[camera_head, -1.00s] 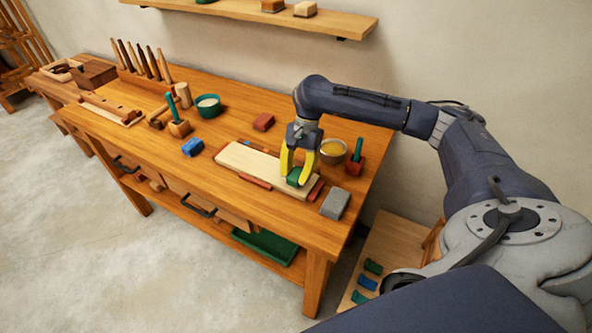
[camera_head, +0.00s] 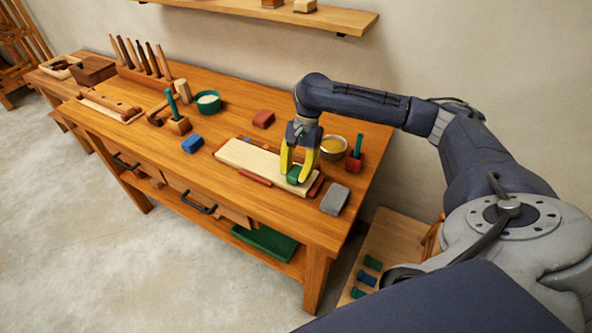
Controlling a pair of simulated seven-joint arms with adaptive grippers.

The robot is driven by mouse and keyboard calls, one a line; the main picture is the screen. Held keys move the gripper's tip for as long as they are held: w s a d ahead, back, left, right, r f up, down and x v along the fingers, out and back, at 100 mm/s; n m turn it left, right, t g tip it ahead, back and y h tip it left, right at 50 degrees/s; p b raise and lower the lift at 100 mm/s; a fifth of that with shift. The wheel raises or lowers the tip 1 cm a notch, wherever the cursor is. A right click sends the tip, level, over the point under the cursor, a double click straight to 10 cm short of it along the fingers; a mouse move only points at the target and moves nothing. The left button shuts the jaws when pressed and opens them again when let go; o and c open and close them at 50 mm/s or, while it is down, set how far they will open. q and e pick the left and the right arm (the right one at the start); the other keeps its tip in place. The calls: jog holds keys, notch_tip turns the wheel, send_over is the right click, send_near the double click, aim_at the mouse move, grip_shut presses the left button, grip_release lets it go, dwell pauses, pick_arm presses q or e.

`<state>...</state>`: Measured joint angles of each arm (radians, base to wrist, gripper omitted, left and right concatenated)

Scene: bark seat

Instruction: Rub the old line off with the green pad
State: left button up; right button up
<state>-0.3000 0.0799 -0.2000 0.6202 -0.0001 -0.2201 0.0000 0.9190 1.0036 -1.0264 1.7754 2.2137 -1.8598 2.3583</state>
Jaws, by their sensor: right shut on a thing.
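The green pad (camera_head: 292,176) is between the yellow fingertips of my right gripper (camera_head: 299,172), which is shut on it. The pad is at the right end of a pale wooden board (camera_head: 251,159) that lies on the workbench. The pad looks to be on the board's face or just over it; I cannot tell if it touches. I cannot make out a drawn line on the board at this size. My left gripper is not in view.
A grey block (camera_head: 335,199), a yellow-filled bowl (camera_head: 333,147) and a red block with a green handle (camera_head: 355,158) stand close to my right gripper. Red strips (camera_head: 255,178) border the board. A blue block (camera_head: 193,144) and a red block (camera_head: 263,119) lie farther left on the workbench (camera_head: 200,184).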

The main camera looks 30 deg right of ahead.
aim_at(301, 166)
jog(key=shift+f, duration=0.4)
jog(key=shift+w+d, duration=0.1)
jog(key=shift+w+d, duration=0.3)
jog(key=shift+d, duration=0.3)
jog(key=shift+w+d, duration=0.3)
jog(key=shift+d, duration=0.3)
jog(key=shift+s+a+f, duration=0.1)
jog(key=shift+s+a, duration=0.25)
jog(key=shift+a, duration=0.3)
jog(key=shift+s+a, duration=0.35)
jog(key=shift+a, duration=0.25)
jog(key=shift+w+d, duration=0.35)
jog(key=shift+d, duration=0.3)
jog(key=shift+w+d, duration=0.35)
jog(key=shift+d, duration=0.3)
